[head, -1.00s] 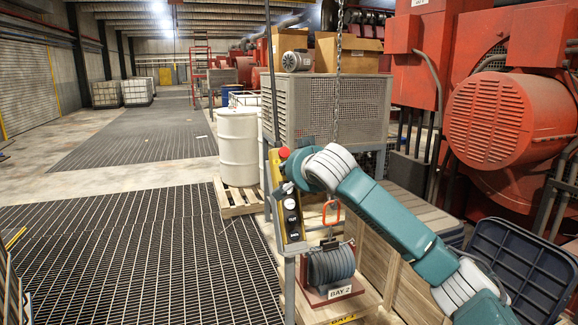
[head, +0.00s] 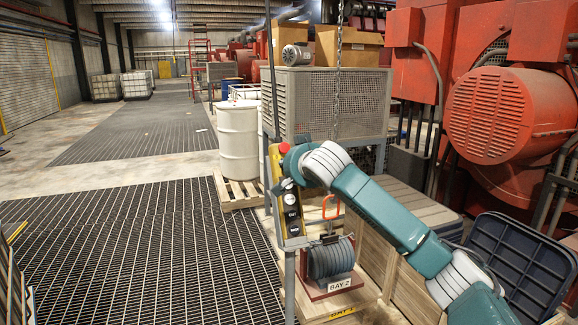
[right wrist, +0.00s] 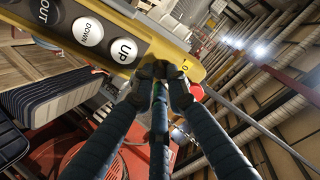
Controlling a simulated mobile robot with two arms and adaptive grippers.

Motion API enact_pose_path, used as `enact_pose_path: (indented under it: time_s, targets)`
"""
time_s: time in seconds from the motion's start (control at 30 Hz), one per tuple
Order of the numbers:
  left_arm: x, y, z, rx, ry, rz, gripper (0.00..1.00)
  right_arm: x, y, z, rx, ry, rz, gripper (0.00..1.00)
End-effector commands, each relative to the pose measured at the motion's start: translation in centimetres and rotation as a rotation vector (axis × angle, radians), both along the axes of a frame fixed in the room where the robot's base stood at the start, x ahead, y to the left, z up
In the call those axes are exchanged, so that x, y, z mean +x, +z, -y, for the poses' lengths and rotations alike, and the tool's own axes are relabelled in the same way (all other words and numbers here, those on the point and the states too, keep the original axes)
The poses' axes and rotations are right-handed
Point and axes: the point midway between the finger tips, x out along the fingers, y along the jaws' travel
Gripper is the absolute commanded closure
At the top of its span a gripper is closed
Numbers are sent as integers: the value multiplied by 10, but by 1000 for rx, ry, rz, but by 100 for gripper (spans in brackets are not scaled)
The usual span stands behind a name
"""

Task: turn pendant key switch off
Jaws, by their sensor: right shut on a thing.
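The yellow control pendant (head: 278,172) hangs upright in the head view, with a red button (head: 283,148) at its top and round buttons on its dark face. In the right wrist view the pendant's yellow body (right wrist: 205,49) crosses the top, with white DOWN (right wrist: 88,31) and UP (right wrist: 124,50) buttons. My right gripper (right wrist: 162,72) is shut at the pendant's face, beyond the UP button. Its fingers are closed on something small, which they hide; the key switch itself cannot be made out. In the head view my right wrist covers part of the pendant's upper end. My left gripper is not in view.
A mesh cabinet (head: 335,105) and a white drum (head: 238,140) stand behind. Red machinery (head: 490,115) fills the right.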

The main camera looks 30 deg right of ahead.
Motion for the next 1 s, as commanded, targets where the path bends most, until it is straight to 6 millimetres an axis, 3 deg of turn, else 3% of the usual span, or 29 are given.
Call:
enact_pose_path:
  time_s: [0.37, 1.0]
  targets:
    - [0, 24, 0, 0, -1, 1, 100, 0, 2, 2, -217, 104, -57, 100]
    - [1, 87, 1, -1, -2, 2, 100, 0, 6, 5, -721, 346, -178, 100]
